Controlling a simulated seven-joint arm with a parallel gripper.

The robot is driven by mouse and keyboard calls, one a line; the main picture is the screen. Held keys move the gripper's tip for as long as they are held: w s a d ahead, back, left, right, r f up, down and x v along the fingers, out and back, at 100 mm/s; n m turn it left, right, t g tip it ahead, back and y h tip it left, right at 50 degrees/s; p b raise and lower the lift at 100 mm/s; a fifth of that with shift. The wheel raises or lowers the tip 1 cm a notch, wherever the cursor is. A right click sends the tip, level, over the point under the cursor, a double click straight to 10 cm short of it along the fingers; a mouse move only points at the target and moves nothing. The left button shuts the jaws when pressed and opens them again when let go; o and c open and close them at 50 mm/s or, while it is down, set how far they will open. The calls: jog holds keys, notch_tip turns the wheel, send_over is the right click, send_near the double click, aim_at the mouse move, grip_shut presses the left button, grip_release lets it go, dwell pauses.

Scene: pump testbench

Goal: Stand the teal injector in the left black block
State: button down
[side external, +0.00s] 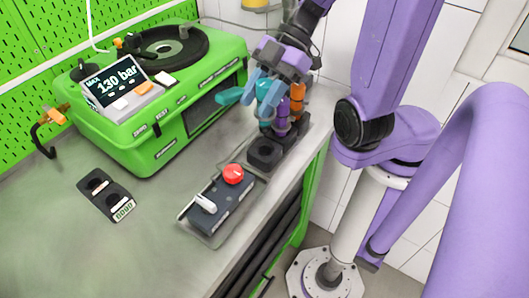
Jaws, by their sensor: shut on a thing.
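My gripper (259,88), with blue fingers, is at the top middle of the side view, above the row of black blocks. It is shut on the teal injector (230,96). The injector's teal end sticks out to the left of the fingers and looks tilted well away from upright; the fingers hide part of it. The left black block (265,153) is the nearest of the row, and its round socket looks empty. A purple injector (282,116) and an orange injector (297,94) stand in blocks behind it, partly covered by my gripper.
A green test bench (160,140) with a display reading 130 bar stands close on the left. A control box (220,203) with a red knob lies in front of the blocks. A black plate (105,195) lies at the left. The front left tabletop is clear.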

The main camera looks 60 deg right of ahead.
aim_at(260, 128)
jog(key=shift+f, duration=4.15)
jog(key=shift+f, duration=0.3)
jog(key=c, duration=0.7)
grip_release()
jog(key=shift+o, duration=0.2)
jog(key=shift+d+r, duration=0.15)
jog(key=shift+r, duration=0.3)
jog(key=v, duration=1.1)
jog(key=shift+d+r, duration=0.2)
jog(key=shift+d, duration=0.05)
jog(key=shift+w, duration=0.1)
